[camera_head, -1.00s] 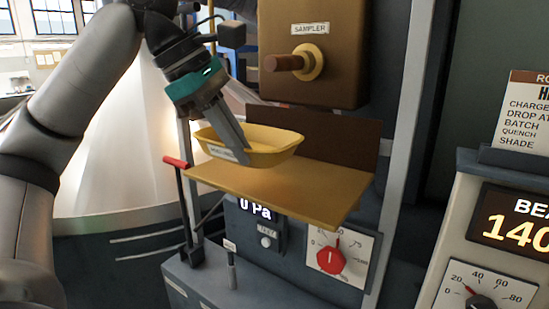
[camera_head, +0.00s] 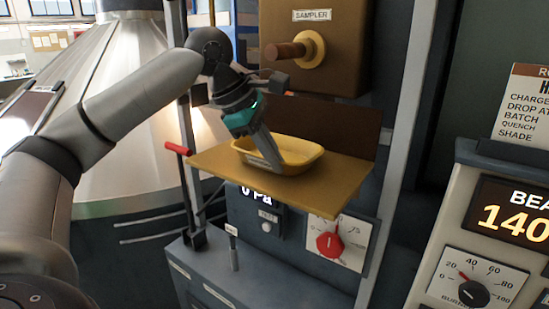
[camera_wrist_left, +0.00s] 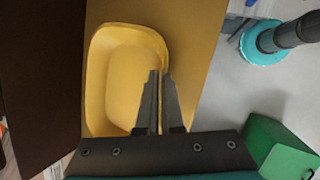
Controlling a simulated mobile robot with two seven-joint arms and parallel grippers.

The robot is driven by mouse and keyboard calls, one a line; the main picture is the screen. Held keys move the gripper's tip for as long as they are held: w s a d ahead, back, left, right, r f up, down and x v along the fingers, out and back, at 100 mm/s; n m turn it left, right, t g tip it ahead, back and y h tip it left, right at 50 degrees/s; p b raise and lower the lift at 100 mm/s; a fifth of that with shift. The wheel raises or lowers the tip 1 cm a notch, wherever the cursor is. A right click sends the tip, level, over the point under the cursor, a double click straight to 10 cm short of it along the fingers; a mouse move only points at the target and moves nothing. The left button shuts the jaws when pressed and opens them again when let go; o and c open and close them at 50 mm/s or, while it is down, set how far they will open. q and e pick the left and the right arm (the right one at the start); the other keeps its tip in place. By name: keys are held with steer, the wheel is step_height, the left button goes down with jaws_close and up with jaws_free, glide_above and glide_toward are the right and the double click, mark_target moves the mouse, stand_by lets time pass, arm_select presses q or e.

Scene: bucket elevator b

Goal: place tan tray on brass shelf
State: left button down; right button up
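The tan tray (camera_head: 300,150), yellowish with raised walls and a label on its near side, is level on or just above the brass shelf (camera_head: 330,189); a small gap cannot be ruled out. My left gripper (camera_head: 271,163) comes down at a slant onto the tray's near left wall. In the left wrist view the tray (camera_wrist_left: 118,75) lies over the shelf (camera_wrist_left: 190,50), and the closed fingers (camera_wrist_left: 158,100) of my left gripper pinch its wall. My right gripper is not in view.
The brown sampler box (camera_head: 318,55) with its knob (camera_head: 300,50) overhangs the shelf. A red-tipped lever (camera_head: 177,148) stands left of the shelf. A dial with a red knob (camera_head: 329,245) sits below. The shelf's right part is clear.

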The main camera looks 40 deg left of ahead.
arm_select(q)
steer(key=shift+f, duration=0.15)
steer(key=c, duration=1.1)
jaws_free()
steer(key=shift+o, duration=0.2)
steer(key=shift+r, duration=0.35)
steer(key=p+v, duration=0.1)
steer(key=v, duration=1)
steer(key=shift+r, duration=0.3)
